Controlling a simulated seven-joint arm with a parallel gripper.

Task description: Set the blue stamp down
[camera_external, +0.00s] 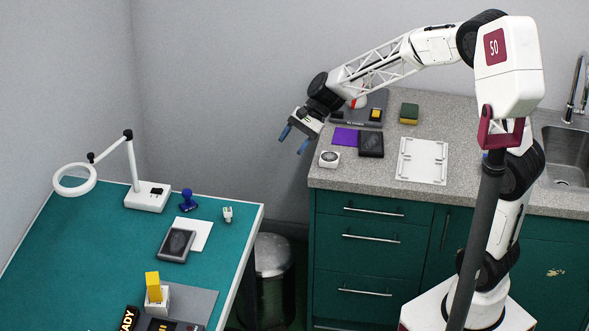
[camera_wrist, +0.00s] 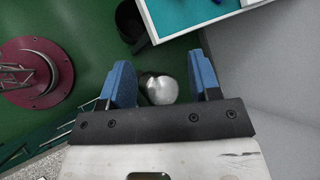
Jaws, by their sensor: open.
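The blue stamp (camera_external: 188,201) stands upright on the teal table at the left, behind a white sheet and a dark ink pad. My gripper (camera_external: 293,139) is up in the air near the left end of the grey counter, well apart from the stamp and to its right. Its two blue fingers are spread, and in the wrist view my gripper (camera_wrist: 162,72) has nothing between the fingertips but the floor and a bin far below. A small part of the teal table shows at the top of the wrist view; I cannot make out the stamp there for certain.
The teal table (camera_external: 90,240) also holds a magnifier lamp (camera_external: 147,195), the white sheet (camera_external: 199,232), the dark pad (camera_external: 176,245) and a yellow block (camera_external: 153,286). A metal bin (camera_external: 272,257) stands in the gap before the counter (camera_external: 460,130). The table's left middle is clear.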

